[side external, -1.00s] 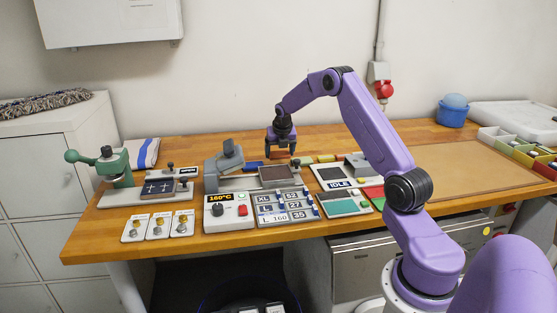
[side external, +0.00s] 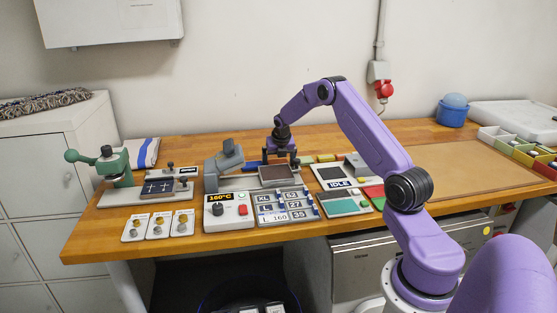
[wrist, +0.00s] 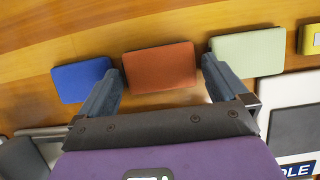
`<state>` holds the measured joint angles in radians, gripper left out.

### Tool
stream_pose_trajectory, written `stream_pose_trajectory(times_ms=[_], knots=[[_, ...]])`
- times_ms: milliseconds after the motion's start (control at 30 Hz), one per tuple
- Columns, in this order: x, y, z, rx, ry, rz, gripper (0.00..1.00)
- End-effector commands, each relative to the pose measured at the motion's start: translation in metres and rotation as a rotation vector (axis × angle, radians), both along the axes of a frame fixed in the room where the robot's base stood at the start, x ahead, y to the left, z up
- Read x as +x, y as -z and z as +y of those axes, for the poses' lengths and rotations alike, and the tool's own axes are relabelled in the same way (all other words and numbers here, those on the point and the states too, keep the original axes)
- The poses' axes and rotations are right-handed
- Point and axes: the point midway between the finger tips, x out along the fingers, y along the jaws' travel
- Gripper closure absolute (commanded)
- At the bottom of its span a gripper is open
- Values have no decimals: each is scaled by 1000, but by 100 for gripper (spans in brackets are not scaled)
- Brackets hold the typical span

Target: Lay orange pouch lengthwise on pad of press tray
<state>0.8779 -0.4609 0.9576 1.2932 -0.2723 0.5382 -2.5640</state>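The orange pouch (wrist: 160,67) lies flat on the wooden bench, between a blue and a pale green pouch. My gripper (wrist: 162,70) is open, with one finger at each short side of the orange pouch; I cannot tell whether they touch it. The grey press (side external: 228,156) has a flat tray with a dark brown pad (side external: 277,174), which looks bare, in front of my gripper.
The blue pouch (wrist: 82,79) and pale green pouch (wrist: 247,50) lie close on either side. A yellow item (wrist: 310,40) is farther right. The IDLE unit (side external: 338,184) with its dark plate stands right of the press. The 160°C control box (side external: 229,209) is in front.

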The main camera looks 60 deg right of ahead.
Motion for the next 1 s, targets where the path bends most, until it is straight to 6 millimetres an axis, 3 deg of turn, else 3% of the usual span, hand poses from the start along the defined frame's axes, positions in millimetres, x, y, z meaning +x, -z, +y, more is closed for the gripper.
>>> stream_pose_trajectory(times_ms=[267,1000], knots=[[0,0,0,0,-1,0,0],[-37,-126,38,-1,-1,-3,0]])
